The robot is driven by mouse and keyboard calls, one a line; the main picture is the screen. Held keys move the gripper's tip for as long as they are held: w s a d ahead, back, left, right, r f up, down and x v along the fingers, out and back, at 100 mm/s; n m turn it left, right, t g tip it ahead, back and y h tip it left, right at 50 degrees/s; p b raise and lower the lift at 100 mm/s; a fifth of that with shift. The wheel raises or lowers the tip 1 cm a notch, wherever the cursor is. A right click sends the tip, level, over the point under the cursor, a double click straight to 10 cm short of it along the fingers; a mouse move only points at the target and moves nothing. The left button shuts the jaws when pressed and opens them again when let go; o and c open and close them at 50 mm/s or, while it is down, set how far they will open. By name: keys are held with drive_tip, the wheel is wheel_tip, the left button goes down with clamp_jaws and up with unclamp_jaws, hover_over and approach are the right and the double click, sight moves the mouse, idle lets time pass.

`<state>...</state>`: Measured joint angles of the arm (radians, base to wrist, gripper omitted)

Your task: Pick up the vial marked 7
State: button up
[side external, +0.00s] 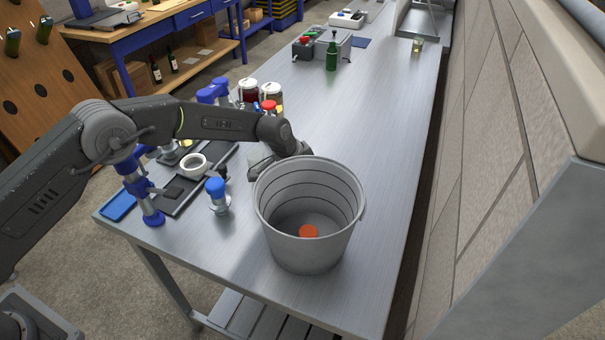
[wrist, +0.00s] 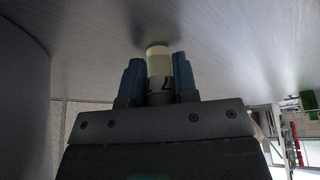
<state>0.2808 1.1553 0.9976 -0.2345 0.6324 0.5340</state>
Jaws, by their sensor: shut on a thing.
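The vial marked 7 (wrist: 158,66) is a small pale cylinder with a dark 7 on its label. It shows in the wrist view between the blue fingertips of my gripper (wrist: 158,80), which are shut on it from both sides. Its far end is at or very close to the grey metal table top (wrist: 235,45), with a dark shadow there; I cannot tell if it touches. In the side view my gripper is low over the table behind the grey bucket (side external: 283,240), which hides most of it and the vial.
The bucket stands close beside my gripper, with an orange-red disc (side external: 308,231) inside. A blue-capped jar (side external: 218,196), a roll of tape (side external: 194,166) and lidded jars (side external: 271,95) stand nearby. A green bottle (side external: 332,54) is farther back. The table's middle is clear.

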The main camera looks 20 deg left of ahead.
drive_tip(key=shift+r, duration=0.5)
drive_tip(key=r, duration=0.2)
drive_tip(key=a+r, duration=0.1)
drive_tip(key=shift+r, duration=0.35)
drive_tip(key=s+a+r, duration=0.1)
drive_tip(key=a+r, duration=0.5)
drive_tip(key=a, duration=0.4)
drive_tip(key=shift+s+a+r, duration=0.15)
drive_tip(key=shift+s+a, duration=0.15)
drive_tip(key=shift+s, duration=0.05)
